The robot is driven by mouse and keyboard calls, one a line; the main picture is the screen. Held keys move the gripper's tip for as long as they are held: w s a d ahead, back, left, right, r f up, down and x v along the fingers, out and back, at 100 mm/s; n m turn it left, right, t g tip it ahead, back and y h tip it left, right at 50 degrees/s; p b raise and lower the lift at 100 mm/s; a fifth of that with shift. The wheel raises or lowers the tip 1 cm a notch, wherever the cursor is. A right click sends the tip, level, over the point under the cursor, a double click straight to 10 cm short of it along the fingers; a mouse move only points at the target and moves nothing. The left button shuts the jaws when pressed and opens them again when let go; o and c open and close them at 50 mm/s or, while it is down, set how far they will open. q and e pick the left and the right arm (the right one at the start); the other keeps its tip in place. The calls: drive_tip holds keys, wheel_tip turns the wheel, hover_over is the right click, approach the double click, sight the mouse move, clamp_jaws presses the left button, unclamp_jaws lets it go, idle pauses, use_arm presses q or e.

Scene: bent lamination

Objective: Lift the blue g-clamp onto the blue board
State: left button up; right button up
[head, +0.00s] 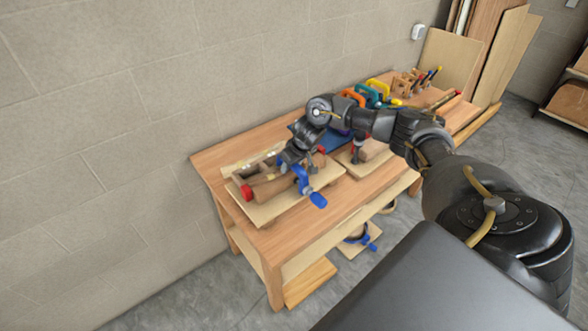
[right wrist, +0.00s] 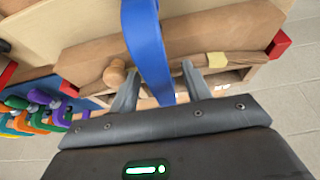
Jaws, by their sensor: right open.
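The blue g-clamp (head: 303,180) is at the wooden form on the near left part of the bench, its blue handle end hanging past the front edge of the form's base. In the right wrist view the blue frame of the clamp (right wrist: 146,45) runs between the fingers of my right gripper (right wrist: 161,70). That gripper is open, with one finger on either side of the frame; contact cannot be told. In the head view it reaches down at the clamp from above. The blue board (head: 327,142) is mostly hidden behind my right arm; it also shows in the right wrist view (right wrist: 42,87). My left gripper is out of view.
The wooden form (right wrist: 205,32) has red ends and lies on a pale base (head: 258,212). Several coloured clamps (right wrist: 35,120) are grouped by the blue board. Another blue clamp (head: 362,238) is on a board below the bench. A wall (head: 110,110) stands behind the bench.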

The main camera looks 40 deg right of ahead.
drive_tip(key=c, duration=1)
